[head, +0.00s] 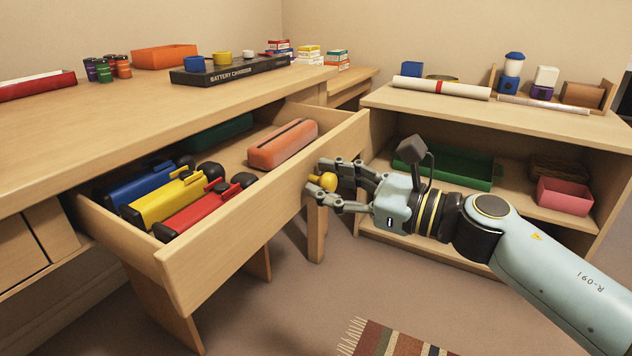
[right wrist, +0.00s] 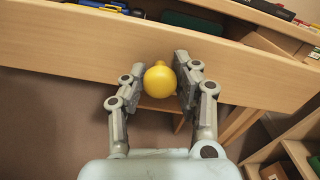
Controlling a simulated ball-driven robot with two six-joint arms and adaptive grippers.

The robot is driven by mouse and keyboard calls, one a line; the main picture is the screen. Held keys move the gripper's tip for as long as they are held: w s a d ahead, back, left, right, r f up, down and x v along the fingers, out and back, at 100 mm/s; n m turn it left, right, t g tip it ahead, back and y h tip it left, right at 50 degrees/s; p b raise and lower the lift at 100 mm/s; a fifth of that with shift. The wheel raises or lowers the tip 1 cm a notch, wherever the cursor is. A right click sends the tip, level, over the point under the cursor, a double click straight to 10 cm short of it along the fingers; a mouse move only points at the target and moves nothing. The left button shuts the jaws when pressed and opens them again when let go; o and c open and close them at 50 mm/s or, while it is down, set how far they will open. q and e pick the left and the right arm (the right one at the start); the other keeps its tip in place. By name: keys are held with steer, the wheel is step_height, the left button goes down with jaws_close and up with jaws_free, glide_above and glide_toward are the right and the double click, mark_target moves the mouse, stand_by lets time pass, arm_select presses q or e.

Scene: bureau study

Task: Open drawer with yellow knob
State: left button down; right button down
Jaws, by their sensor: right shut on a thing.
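The wooden drawer (head: 232,243) stands pulled well out from the desk in the head view. Its front also crosses the right wrist view (right wrist: 60,42). The yellow knob (head: 328,181) is on the drawer's front and shows between the fingers in the right wrist view (right wrist: 160,82). My right gripper (head: 326,184) is shut on the knob, with one finger on each side of it. Inside the drawer lie a blue tool (head: 140,188), a yellow tool (head: 165,200), a red tool (head: 200,208) and an orange case (head: 283,146). My left gripper is not in view.
The desk top (head: 120,115) holds a battery charger (head: 230,69) and an orange tray (head: 164,57). A low shelf (head: 545,118) stands behind my right arm, with a green tray (head: 465,168) and a pink bin (head: 565,197) inside. A striped rug (head: 395,339) lies on the floor.

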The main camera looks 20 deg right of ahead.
steer(key=shift+s+d, duration=0.15)
steer(key=shift+s, duration=0.1)
steer(key=c, duration=0.9)
jaws_free()
steer(key=shift+c, duration=0.2)
steer(key=v, duration=1.2)
steer(key=shift+f, duration=0.1)
